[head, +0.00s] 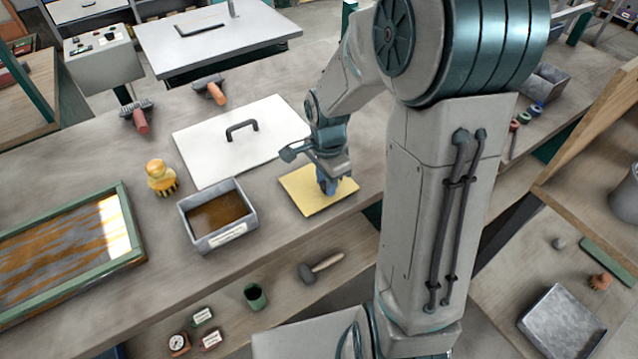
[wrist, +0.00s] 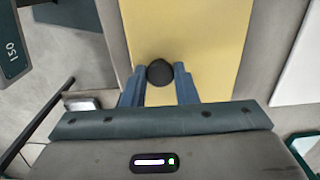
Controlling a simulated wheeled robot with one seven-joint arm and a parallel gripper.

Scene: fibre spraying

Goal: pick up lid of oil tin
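A flat yellow square panel (head: 315,191), which I take for the lid, lies near the front edge of the wooden bench. In the wrist view its yellow face (wrist: 190,30) carries a round black knob (wrist: 160,72). My gripper (head: 327,185) points down over the panel. Its blue fingers (wrist: 160,80) stand on either side of the knob and appear to touch it. The panel appears to rest on the bench. An open grey tin (head: 187,215) with brown liquid and a white label stands just left of the panel. In the head view my fingers hide the knob.
A white panel with a black handle (head: 198,162) lies behind the tin. A yellow-handled brush (head: 161,178) stands left of it. A green-framed tray (head: 133,240) is at far left. A mallet (head: 318,268) and a green cup (head: 255,296) are on the shelf below.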

